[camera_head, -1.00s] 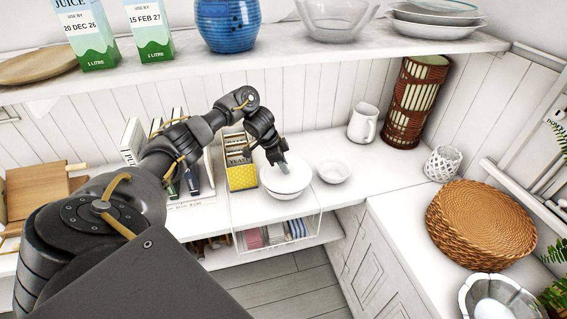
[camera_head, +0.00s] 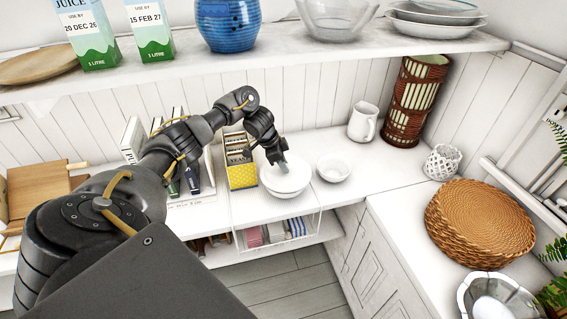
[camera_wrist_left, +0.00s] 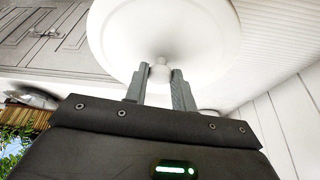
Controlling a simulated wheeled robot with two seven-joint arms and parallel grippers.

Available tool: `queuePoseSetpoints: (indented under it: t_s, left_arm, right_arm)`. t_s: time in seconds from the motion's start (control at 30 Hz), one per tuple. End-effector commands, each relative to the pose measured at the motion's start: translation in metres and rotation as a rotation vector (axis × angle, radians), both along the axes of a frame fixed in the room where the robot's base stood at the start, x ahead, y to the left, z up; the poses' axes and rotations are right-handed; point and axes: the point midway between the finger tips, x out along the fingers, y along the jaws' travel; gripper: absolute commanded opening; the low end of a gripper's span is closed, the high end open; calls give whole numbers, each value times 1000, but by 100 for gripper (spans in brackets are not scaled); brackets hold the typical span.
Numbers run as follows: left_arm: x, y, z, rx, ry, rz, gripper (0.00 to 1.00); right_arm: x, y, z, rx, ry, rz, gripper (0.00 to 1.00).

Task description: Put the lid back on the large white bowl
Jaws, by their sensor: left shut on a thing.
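The large white bowl (camera_head: 287,193) stands on the white counter, left of a smaller white bowl. Its white lid (camera_head: 286,178) sits on or just over the bowl's top; I cannot tell whether it touches the rim all round. My left gripper (camera_head: 282,163) is above the lid, shut on its knob. In the left wrist view, the gripper's two fingers (camera_wrist_left: 161,82) close on the round knob (camera_wrist_left: 160,73) of the lid (camera_wrist_left: 165,35). The lid hides most of the bowl in that view. My right gripper is not in view.
A smaller white bowl (camera_head: 333,170) is close on the right. A yellow dotted file box (camera_head: 240,170) stands close on the left. A white jug (camera_head: 363,122) and a brown woven vase (camera_head: 414,100) stand behind. A shelf (camera_head: 290,52) runs above the counter.

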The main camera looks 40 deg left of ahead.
Motion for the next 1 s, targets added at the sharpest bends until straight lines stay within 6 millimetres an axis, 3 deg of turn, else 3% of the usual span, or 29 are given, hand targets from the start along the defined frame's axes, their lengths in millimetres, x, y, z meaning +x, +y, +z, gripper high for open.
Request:
queuePoseSetpoints:
  t_s: [1.0]
  left_arm:
    - [-1,1,0,0,2,1,3]
  right_arm:
    - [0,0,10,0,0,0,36]
